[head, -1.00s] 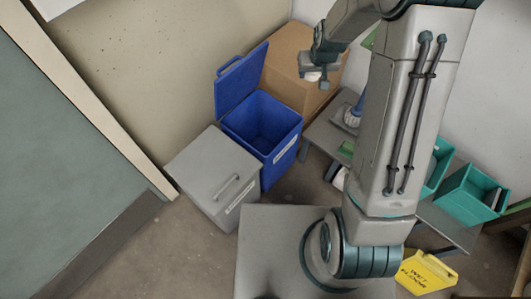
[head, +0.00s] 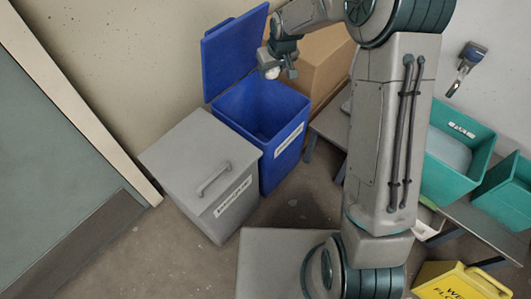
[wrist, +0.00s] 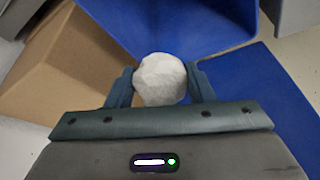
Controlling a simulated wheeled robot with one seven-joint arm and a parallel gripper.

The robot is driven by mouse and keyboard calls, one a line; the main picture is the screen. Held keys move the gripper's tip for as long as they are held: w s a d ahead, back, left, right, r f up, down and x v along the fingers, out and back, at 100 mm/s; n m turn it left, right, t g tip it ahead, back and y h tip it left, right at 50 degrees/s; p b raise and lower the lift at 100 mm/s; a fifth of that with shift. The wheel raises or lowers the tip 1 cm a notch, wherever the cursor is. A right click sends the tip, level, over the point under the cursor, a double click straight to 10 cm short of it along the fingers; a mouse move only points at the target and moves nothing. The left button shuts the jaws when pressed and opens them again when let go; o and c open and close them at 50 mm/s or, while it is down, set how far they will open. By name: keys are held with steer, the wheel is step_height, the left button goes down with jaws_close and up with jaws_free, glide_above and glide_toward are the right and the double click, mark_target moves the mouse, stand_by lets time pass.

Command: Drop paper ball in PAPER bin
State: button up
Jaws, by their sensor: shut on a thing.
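A white, crumpled paper ball (wrist: 160,79) sits between the two fingers of my gripper (wrist: 160,88) in the wrist view. My gripper is shut on it. In the head view my gripper (head: 274,72) holds the ball (head: 271,73) above the back part of the blue bin (head: 284,152). The blue bin's lid (head: 234,52) stands open, tilted back. The bin has a white label on its front, too small to read. The bin's inside looks empty where visible.
A grey bin (head: 200,165) with a closed, handled lid stands left of the blue bin. A cardboard box (head: 318,62) stands behind it on the right. Teal bins (head: 458,150) sit on a low bench at right. A yellow sign (head: 460,284) is at lower right.

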steer(key=f, duration=0.1)
steer(key=a+f+b, duration=0.1)
steer(key=b, duration=0.1)
steer(key=shift+w+a+f+n, duration=0.3)
steer(key=shift+a+f, duration=0.05)
steer(key=shift+f, duration=0.05)
step_height(320, 180, down, 6)
steer(key=b, duration=0.4)
steer(key=shift+r+b, duration=0.1)
steer(key=shift+b, duration=0.2)
steer(key=o, duration=1)
steer(key=p+v, duration=0.5)
steer(key=v, duration=0.8)
steer(key=shift+s+d+r, duration=0.2)
steer(key=shift+r, duration=0.15)
